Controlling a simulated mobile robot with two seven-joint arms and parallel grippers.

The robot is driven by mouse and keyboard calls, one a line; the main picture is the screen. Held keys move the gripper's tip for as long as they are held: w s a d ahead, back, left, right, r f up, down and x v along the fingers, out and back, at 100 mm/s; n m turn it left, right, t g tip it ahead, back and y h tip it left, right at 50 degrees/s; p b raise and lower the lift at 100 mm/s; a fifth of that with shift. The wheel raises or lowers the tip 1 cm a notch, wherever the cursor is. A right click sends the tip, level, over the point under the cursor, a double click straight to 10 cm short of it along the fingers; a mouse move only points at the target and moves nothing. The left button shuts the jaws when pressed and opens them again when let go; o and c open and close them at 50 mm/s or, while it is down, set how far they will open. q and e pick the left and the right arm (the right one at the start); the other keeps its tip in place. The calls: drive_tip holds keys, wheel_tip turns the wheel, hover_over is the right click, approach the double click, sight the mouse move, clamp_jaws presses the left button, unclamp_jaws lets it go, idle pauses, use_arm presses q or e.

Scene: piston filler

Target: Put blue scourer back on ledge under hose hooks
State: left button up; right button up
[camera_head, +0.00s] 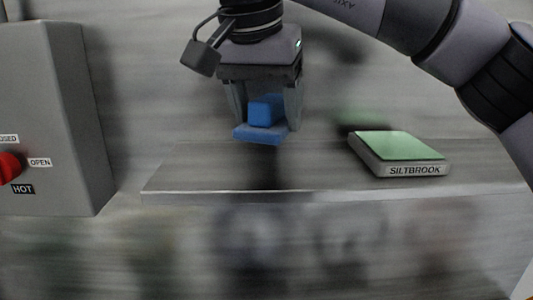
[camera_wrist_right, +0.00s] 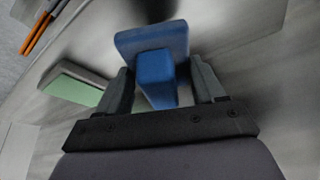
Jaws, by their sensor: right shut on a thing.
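The blue scourer (camera_head: 258,134) has a flat pad with a raised block-shaped grip on it. My right gripper (camera_head: 265,112) is shut on that grip, and the pad hangs below the fingertips. The scourer also shows in the right wrist view (camera_wrist_right: 153,42) between the fingers of my right gripper (camera_wrist_right: 160,85). In the head view it is in front of and above the metal ledge (camera_head: 215,180); I see a gap below it, with a dark shadow on the ledge. No hose hooks can be made out. My left gripper is not in view.
A grey block with a green top, labelled SILTBROOK (camera_head: 400,155), sits on the ledge to the right. A grey box (camera_head: 55,110) with a red knob (camera_head: 9,167) stands at the left. The ledge's left part is clear. Orange sticks (camera_wrist_right: 37,32) show in the wrist view.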

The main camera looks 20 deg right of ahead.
sight(267, 165)
wheel_tip(267, 165, down, 4)
drive_tip(key=shift+f+b, duration=0.1)
drive_tip(key=shift+b, duration=0.4)
drive_tip(key=shift+f, duration=0.15)
drive_tip(key=shift+f, duration=0.15)
drive_tip(key=o, duration=1)
drive_tip(key=p+v, duration=0.3)
drive_tip(key=v, duration=0.9)
